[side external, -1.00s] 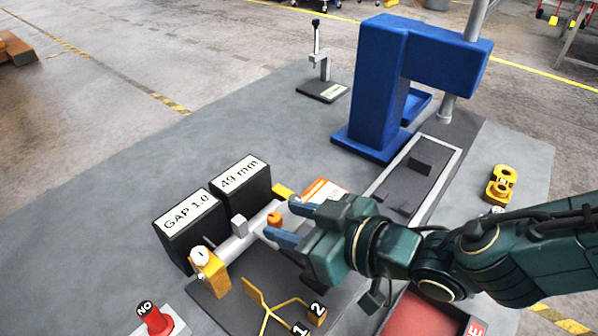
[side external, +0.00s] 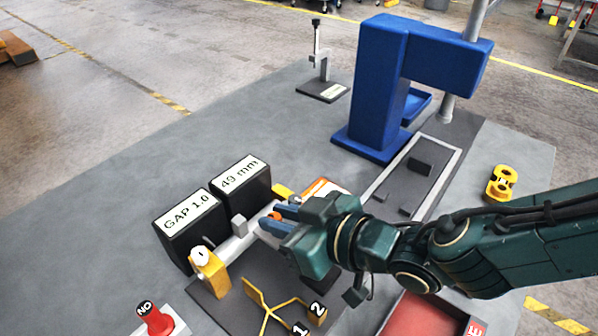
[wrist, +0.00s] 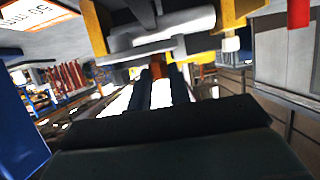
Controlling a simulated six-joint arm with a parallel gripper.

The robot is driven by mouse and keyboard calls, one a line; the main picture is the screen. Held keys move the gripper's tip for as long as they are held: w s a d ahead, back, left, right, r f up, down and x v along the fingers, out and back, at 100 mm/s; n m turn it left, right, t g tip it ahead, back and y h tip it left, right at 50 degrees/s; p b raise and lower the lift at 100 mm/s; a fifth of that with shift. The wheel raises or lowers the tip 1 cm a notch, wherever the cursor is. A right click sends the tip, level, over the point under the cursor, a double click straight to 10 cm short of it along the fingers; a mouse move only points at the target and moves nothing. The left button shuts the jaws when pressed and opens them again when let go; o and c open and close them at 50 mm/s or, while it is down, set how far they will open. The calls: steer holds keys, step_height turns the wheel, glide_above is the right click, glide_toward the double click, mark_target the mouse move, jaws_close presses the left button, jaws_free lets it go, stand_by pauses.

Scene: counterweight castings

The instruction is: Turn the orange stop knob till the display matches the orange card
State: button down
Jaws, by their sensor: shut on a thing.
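The orange stop knob (side external: 276,215) sits on the grey bar in front of the displays, mostly covered by my fingers. My gripper (side external: 273,219) is shut on the knob; in the wrist view the orange knob (wrist: 158,68) shows between the fingertips. The black display box (side external: 240,181) reads "49 mm". The orange card (side external: 317,187) stands behind my gripper, its text hidden in the side view. A card with an orange edge (wrist: 36,12) shows upside down and cut off in the wrist view; I cannot read its number surely.
A second display (side external: 188,223) reads "GAP 1.0". A yellow forked piece (side external: 263,301) with tags 1 and 2 lies in front. A red NO cone (side external: 154,320) is at lower left, a red tray (side external: 420,316) at lower right. A blue press (side external: 376,90) stands behind.

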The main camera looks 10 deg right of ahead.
steer(key=shift+w+d+n+g+y, duration=0.15)
steer(key=shift+w+n+g+y, duration=0.05)
steer(key=shift+n+g+y, duration=0.5)
steer(key=shift+n, duration=0.3)
steer(key=shift+w+n+g+y, duration=0.15)
steer(key=shift+n+g+y, duration=0.65)
steer(key=shift+n+g, duration=1.05)
steer(key=shift+g, duration=0.55)
